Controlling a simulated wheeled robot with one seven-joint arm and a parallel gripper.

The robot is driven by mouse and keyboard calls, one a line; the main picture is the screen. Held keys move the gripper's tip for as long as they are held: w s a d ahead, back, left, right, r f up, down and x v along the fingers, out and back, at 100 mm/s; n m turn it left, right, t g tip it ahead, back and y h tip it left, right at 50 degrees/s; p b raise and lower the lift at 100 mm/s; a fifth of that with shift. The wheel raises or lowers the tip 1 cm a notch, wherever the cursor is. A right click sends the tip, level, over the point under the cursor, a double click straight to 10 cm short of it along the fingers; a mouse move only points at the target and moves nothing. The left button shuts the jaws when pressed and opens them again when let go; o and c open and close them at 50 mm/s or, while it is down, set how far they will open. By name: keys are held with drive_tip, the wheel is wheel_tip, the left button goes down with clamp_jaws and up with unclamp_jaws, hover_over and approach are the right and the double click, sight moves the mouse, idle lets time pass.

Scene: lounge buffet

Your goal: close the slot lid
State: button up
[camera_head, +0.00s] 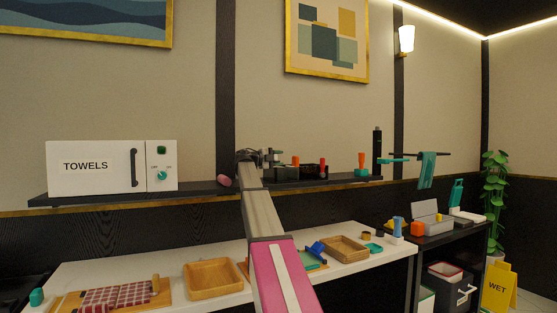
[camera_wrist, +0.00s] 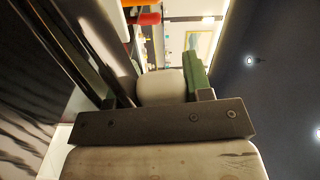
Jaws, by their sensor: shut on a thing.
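My gripper (camera_head: 268,158) is at the dark wall shelf, near the middle of the head view, with my arm reaching up to it. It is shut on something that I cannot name. In the wrist view a pale rounded piece (camera_wrist: 160,87) and a green strip (camera_wrist: 194,72) show just beyond the dark crossbar. I cannot tell which of these is held. No slot lid can be picked out for certain at the gripper; my arm hides part of that place. A grey box (camera_head: 430,224) with a raised lid (camera_head: 425,208) stands far right on the dark side counter, apart from my gripper.
The shelf (camera_head: 345,181) holds a white TOWELS cabinet (camera_head: 97,166), a pink roll (camera_head: 224,181), a dark basket (camera_head: 313,171) and an orange-topped item (camera_head: 361,163). Below, the white counter (camera_head: 160,258) carries a wooden tray (camera_head: 213,278) and a basket (camera_head: 346,249).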

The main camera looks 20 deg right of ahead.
drive_tip(key=shift+r, duration=0.1)
drive_tip(key=o, duration=0.9)
drive_tip(key=shift+a, duration=0.1)
drive_tip(key=a, duration=1)
drive_tip(key=shift+s+a, duration=0.15)
drive_tip(key=shift+a, duration=0.2)
